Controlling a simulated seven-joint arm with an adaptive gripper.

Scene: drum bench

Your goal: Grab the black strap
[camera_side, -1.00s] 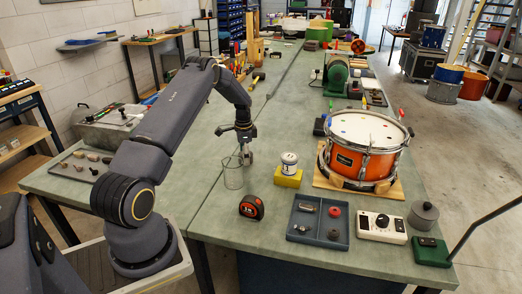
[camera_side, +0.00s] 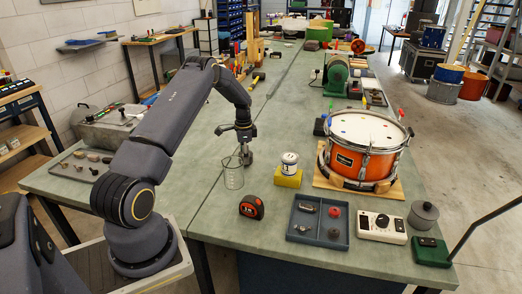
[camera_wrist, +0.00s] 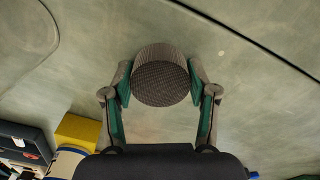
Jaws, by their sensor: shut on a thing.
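My gripper (camera_wrist: 160,85) is shut on a round, dark grey piece (camera_wrist: 160,76) with ribbed sides and a finely textured flat face, held between its two green-padded fingers. In the side view my gripper (camera_side: 246,146) is low over the bench, just behind and right of a clear beaker (camera_side: 233,174); the grey piece (camera_side: 248,158) shows small below it. Whether it touches the bench I cannot tell. I cannot make out a black strap for certain. A dark band (camera_side: 322,163) curves around the base of the orange drum (camera_side: 362,152); I cannot tell what it is.
A tape measure (camera_side: 251,207), a blue-grey tray (camera_side: 318,233) and a white control box (camera_side: 381,227) lie in front. The bench behind my gripper is mostly clear.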

